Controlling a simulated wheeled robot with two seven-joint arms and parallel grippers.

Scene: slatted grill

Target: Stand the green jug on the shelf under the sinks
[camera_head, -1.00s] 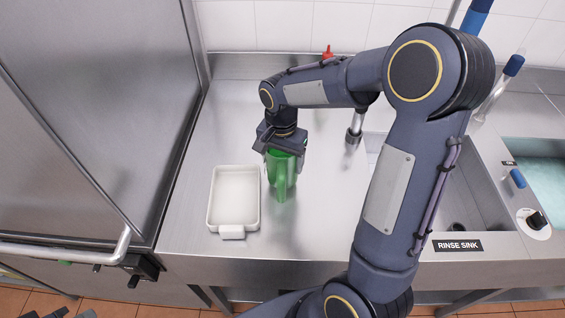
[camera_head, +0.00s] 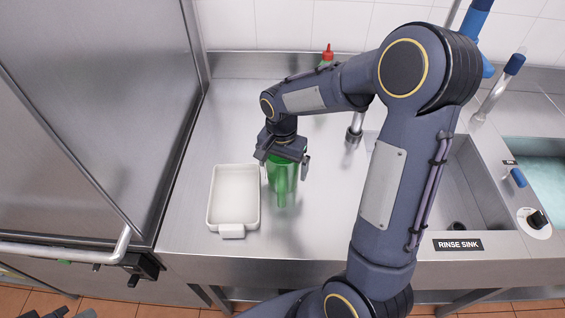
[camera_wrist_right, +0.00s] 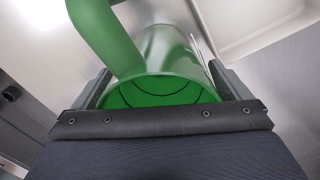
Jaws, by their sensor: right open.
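The green jug (camera_head: 283,178) stands upright on the steel counter, its handle toward the front. My right gripper (camera_head: 284,160) is above it, pointing down, with its open fingers on either side of the jug's upper part. In the right wrist view the jug (camera_wrist_right: 170,60) shows its open rim and handle between the two fingers (camera_wrist_right: 165,88); I cannot tell whether either finger touches it. The shelf under the sinks is mostly hidden below the counter's front edge.
A white tray (camera_head: 212,205) lies on the counter just left of the jug. The rinse sink (camera_head: 470,190), with a tap beside it, is at the right, partly behind my arm. A red-capped bottle (camera_head: 327,56) stands at the back. A steel appliance (camera_head: 95,110) fills the left side.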

